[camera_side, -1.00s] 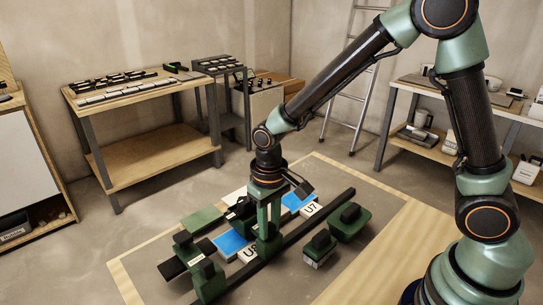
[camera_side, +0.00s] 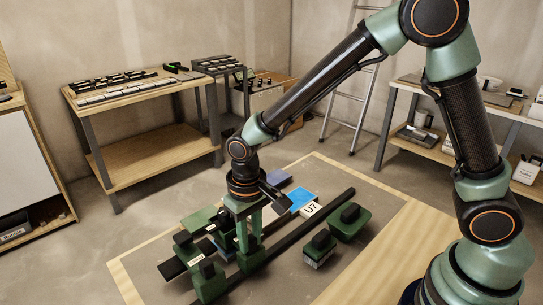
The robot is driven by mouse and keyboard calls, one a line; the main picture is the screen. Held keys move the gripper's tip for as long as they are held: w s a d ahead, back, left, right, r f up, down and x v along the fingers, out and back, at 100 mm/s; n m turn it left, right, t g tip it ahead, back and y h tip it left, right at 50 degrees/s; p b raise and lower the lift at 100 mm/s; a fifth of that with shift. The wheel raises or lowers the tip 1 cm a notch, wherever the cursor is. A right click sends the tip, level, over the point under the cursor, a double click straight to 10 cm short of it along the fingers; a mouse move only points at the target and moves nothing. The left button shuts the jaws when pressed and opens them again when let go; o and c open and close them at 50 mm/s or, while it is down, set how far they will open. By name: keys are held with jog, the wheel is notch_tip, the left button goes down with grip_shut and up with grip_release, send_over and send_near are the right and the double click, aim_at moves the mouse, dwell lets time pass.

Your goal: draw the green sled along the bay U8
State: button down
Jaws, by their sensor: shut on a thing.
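My gripper (camera_side: 244,245) points down at the front left of the floor panel, its pale green fingers shut on the green sled (camera_side: 226,238). The sled is mostly hidden behind the fingers; only a dark and green part shows to their left. The bay U8 lies under and behind my gripper, and its label and blue fill are covered. I cannot tell how the sled's lower edge sits on the bay. The neighbouring bay U7 shows a blue surface (camera_side: 301,200) and a white label (camera_side: 312,210).
A long black rail (camera_side: 325,208) runs diagonally past the bays. Green blocks (camera_side: 208,281) with dark parts stand at the front left. Bare panel lies further right. Benches and a ladder stand behind.

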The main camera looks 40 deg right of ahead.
jog(key=c, duration=0.7)
grip_release()
jog(key=shift+r, duration=3.5)
jog(key=shift+r, duration=0.1)
jog(key=s+d+r+t, duration=0.2)
jog(key=d+r, duration=0.1)
jog(key=d, duration=0.2)
jog(key=s+d+r+t, duration=0.1)
jog(key=s+d+r, duration=0.2)
jog(key=d+r, duration=0.1)
jog(key=s+d+r+t, duration=0.2)
jog(key=d+r, duration=0.1)
jog(key=d, duration=0.4)
jog(key=shift+s+d+r+t, duration=0.1)
jog(key=shift+s+r+t, duration=0.1)
jog(key=shift+t, duration=0.1)
